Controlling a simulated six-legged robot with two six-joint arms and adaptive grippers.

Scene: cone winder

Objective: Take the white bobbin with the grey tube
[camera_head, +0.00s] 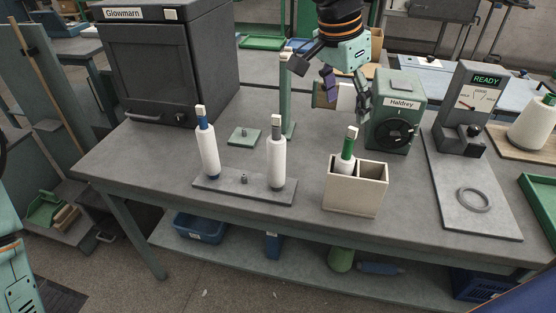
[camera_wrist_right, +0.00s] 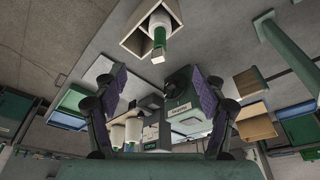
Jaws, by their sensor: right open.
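The white bobbin with the grey tube (camera_head: 277,162) stands upright at the right end of a flat grey stand (camera_head: 232,190) on the table. A white bobbin with a blue tube (camera_head: 208,152) stands at the stand's left end, with a bare peg between them. My right gripper (camera_head: 346,103) is open and empty, above the back of the table, to the right of and behind the grey-tube bobbin. Its two fingers also show spread in the right wrist view (camera_wrist_right: 161,85). The grey-tube bobbin is not recognisable there. My left gripper is not in view.
A cream two-compartment box (camera_head: 355,195) holds a white bobbin with a green tube (camera_head: 346,160) in its left compartment. A green post (camera_head: 287,105) rises behind the grey-tube bobbin. The Haldrey machine (camera_head: 397,110) stands right of my gripper. The table's left front is clear.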

